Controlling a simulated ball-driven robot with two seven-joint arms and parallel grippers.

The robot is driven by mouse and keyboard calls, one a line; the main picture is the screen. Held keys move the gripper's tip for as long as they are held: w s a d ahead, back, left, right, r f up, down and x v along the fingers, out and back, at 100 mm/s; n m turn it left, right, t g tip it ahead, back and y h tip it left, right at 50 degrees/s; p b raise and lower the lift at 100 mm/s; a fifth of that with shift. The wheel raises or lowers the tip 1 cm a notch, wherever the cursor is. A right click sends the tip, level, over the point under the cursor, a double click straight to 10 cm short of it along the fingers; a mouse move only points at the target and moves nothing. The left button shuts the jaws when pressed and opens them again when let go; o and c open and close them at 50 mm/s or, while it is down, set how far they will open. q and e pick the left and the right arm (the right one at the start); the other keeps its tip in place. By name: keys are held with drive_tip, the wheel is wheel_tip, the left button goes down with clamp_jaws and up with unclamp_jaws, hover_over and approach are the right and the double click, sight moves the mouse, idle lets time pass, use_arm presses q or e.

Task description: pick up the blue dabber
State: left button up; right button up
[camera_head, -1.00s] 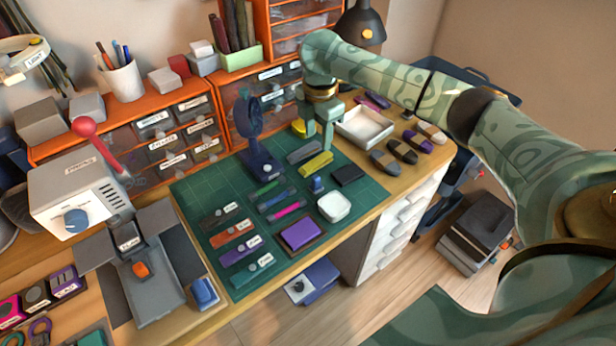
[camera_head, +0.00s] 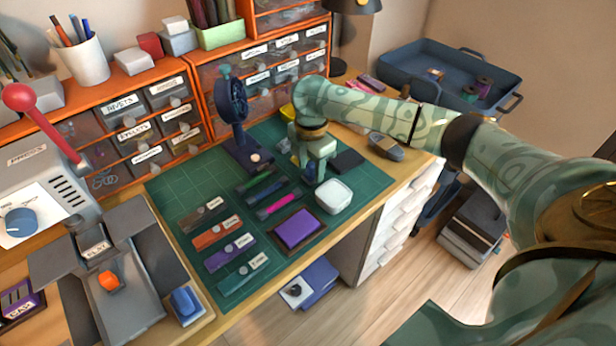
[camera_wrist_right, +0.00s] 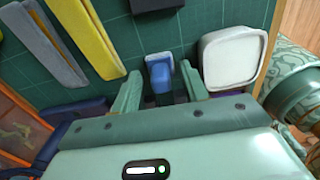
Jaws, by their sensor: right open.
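The blue dabber (camera_wrist_right: 159,73) stands on the green cutting mat (camera_head: 172,196). In the right wrist view it sits between the two fingers of my right gripper (camera_wrist_right: 160,90), near their tips, with space on both sides. In the head view my right gripper (camera_head: 311,175) is down over the mat, pointing downward, and mostly hides the dabber. The right gripper is open and holds nothing. My left gripper is not in view.
A dark block (camera_head: 347,160) lies just beyond. Grey (camera_wrist_right: 42,42) and yellow (camera_wrist_right: 88,38) strips lie nearby.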

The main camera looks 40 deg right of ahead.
sight(311, 164)
drive_tip(key=shift+s+r, duration=0.1)
drive_tip(key=shift+r, duration=0.15)
drive_tip(key=shift+c, duration=0.7)
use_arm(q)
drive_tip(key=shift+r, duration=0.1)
use_arm(e)
clamp_jaws()
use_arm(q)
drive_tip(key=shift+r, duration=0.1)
use_arm(e)
drive_tip(key=shift+r, duration=0.1)
